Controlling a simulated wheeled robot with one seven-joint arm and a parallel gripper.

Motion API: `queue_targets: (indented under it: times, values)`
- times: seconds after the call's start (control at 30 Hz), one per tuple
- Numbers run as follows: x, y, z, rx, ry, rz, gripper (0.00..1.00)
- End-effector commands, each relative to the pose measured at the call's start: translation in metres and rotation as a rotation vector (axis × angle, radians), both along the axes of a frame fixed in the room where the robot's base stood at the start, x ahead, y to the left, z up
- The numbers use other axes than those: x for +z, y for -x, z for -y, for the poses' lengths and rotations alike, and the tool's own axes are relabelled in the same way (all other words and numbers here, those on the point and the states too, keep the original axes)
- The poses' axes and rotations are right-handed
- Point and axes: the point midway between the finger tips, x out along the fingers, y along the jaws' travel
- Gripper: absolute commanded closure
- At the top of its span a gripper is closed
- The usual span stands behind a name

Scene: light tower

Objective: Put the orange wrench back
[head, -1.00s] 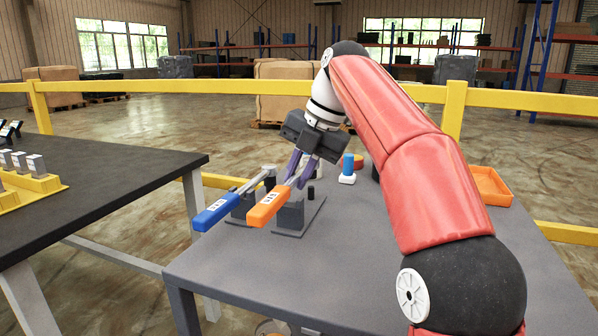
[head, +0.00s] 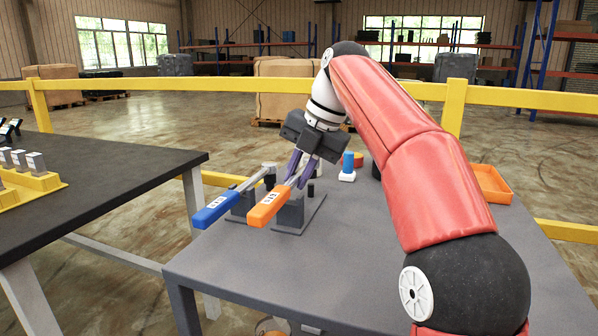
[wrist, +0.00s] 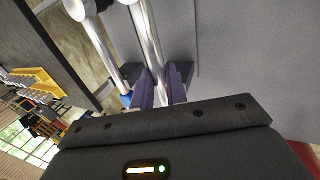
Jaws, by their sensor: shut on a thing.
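The orange wrench (head: 268,207) rests at a grey stand (head: 293,218) on the grey table, its orange handle pointing to the front left. My gripper (head: 297,172) is shut on its metal shaft, just behind the orange handle. In the wrist view the purple fingers (wrist: 157,90) close around the silver shaft (wrist: 146,35). The blue wrench (head: 215,209) lies parallel at the left on its own grey support. Its shaft also shows in the wrist view (wrist: 103,50). Whether the orange wrench is fully seated in its stand is hidden by the fingers.
A blue cylinder (head: 348,162) on a white base and an orange tray (head: 490,184) stand farther back on the table (head: 370,260). A dark table (head: 90,190) is at the left across a gap. The table's front is clear.

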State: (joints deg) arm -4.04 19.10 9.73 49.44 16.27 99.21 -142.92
Motion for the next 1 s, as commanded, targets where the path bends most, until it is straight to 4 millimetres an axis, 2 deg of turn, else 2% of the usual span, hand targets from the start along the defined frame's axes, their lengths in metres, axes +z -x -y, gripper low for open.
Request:
queue_targets:
  times: [0.7, 0.73, 0.8, 0.9, 1.0]
  values:
    - [-0.027, 0.0, 0.0, 0.0, -0.001, 0.001, 1.0]
    - [-0.026, 0.0, 0.0, 0.0, -0.001, 0.001, 0.81]
    - [-0.026, 0.0, 0.0, 0.0, 0.0, 0.0, 0.72]
    - [-0.026, 0.0, 0.0, 0.0, 0.0, 0.0, 0.6]
    - [-0.026, 0.0, 0.0, 0.0, 0.0, 0.0, 0.6]
